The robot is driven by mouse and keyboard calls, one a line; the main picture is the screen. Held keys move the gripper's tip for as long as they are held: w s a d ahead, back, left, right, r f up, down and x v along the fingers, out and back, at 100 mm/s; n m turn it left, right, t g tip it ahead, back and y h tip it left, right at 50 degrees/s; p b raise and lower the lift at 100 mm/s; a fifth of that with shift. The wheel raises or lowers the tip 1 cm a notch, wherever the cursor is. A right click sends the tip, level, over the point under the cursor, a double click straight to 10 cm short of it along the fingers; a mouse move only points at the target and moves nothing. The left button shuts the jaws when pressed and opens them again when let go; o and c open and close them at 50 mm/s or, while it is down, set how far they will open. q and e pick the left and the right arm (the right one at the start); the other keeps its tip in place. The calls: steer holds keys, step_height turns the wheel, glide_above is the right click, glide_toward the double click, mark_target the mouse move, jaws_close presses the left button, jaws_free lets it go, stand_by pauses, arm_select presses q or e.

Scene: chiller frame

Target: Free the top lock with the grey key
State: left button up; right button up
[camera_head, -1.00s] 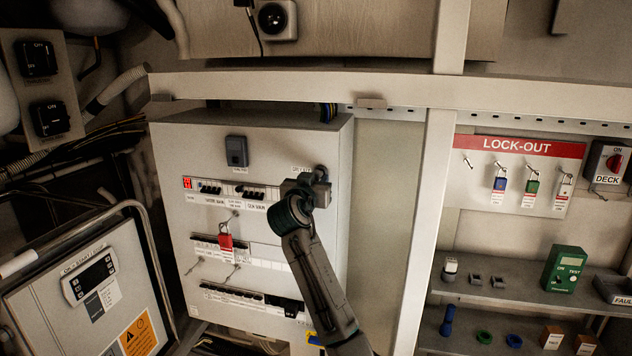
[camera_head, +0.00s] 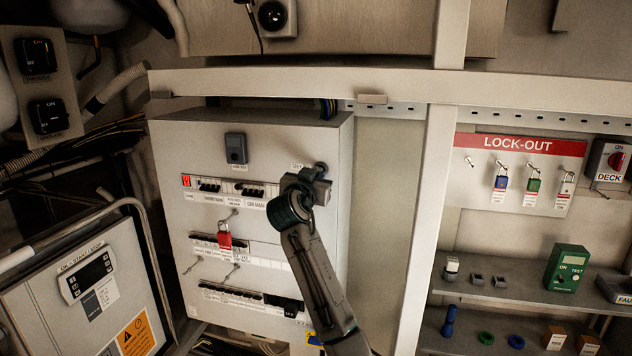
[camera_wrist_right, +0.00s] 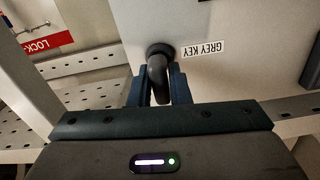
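A red padlock (camera_head: 225,239) hangs on the front of the pale switch panel (camera_head: 168,150), below the upper breaker row. My right gripper (camera_head: 322,178) is at the panel's upper right, left of nothing else on that face. In the right wrist view, its two blue fingers (camera_wrist_right: 160,88) stand on either side of a dark bent rod (camera_wrist_right: 157,70) that comes out of the panel beside a GREY KEY label (camera_wrist_right: 203,48). The fingers look very close to the rod; whether they grip it is unclear. No separate key shape can be made out. My left gripper is out of view.
A LOCK-OUT board (camera_head: 515,170) with blue, green and white-grey padlocks hangs at the right. Below it, shelves (camera_head: 510,293) hold a green tester (camera_head: 567,268) and small parts. A post (camera_head: 424,230) stands between board and panel. A bent rail (camera_head: 75,233) is at the left.

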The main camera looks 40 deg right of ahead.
steer(key=shift+m+b, duration=0.9)
steer(key=shift+b, duration=0.3)
